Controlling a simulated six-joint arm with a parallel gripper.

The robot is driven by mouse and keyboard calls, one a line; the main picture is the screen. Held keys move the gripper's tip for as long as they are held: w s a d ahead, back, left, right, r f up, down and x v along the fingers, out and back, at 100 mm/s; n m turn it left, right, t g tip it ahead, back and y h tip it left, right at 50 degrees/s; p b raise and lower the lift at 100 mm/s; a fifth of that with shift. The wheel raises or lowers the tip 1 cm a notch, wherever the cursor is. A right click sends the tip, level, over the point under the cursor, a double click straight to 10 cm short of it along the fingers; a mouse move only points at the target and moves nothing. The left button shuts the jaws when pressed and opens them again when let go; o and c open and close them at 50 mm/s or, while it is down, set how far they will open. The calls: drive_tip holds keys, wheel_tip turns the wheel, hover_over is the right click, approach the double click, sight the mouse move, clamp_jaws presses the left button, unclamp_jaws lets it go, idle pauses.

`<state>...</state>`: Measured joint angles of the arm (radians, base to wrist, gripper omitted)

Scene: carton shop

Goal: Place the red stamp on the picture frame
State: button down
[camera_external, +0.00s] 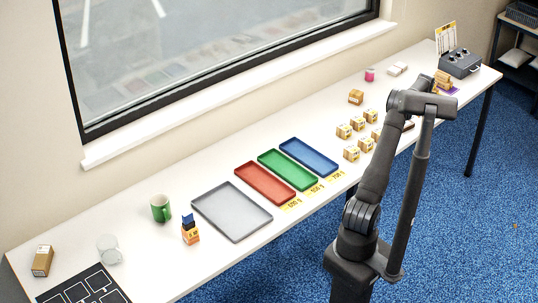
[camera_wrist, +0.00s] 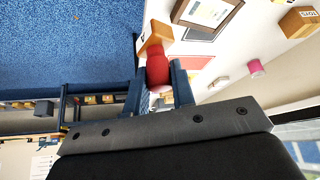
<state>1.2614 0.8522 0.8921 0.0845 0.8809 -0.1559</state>
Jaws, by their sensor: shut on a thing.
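In the wrist view my gripper (camera_wrist: 158,85) is shut on the red stamp (camera_wrist: 157,69), whose rounded red body sits between the two blue fingers. A light wooden part (camera_wrist: 156,35) shows beyond the red body. The picture frame (camera_wrist: 180,12) has a brown border and a pale picture, and is cut off by the top edge of the wrist view, just right of the stamp. I cannot tell the height between stamp and frame. In the external view my arm hides the stamp, and the frame cannot be made out clearly.
A pink cylinder (camera_wrist: 256,68) and a cardboard box (camera_wrist: 299,22) stand right of the frame in the wrist view. In the external view, several small cartons (camera_external: 352,153) stand left of my arm. A control box (camera_external: 460,63) stands at the far end. Coloured trays (camera_external: 265,183) lie mid-table.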

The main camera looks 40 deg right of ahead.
drive_tip(key=shift+s+d+f, duration=0.1)
drive_tip(key=shift+s+d, duration=0.05)
drive_tip(key=shift+d, duration=0.15)
drive_tip(key=shift+w+d+f, duration=0.15)
drive_tip(key=shift+w+f, duration=1.65)
drive_tip(key=shift+w, duration=0.05)
drive_tip(key=shift+w+d+f, duration=0.15)
drive_tip(key=shift+w+f, duration=1.6)
drive_tip(key=shift+w, duration=0.1)
drive_tip(key=shift+w+d+f, duration=0.15)
drive_tip(key=shift+w+f, duration=1.65)
drive_tip(key=shift+w, duration=0.05)
drive_tip(key=shift+f, duration=0.1)
drive_tip(key=c, duration=1.2)
unclamp_jaws()
drive_tip(key=shift+a+r, duration=0.15)
drive_tip(key=shift+r, duration=0.25)
drive_tip(key=v, duration=1.1)
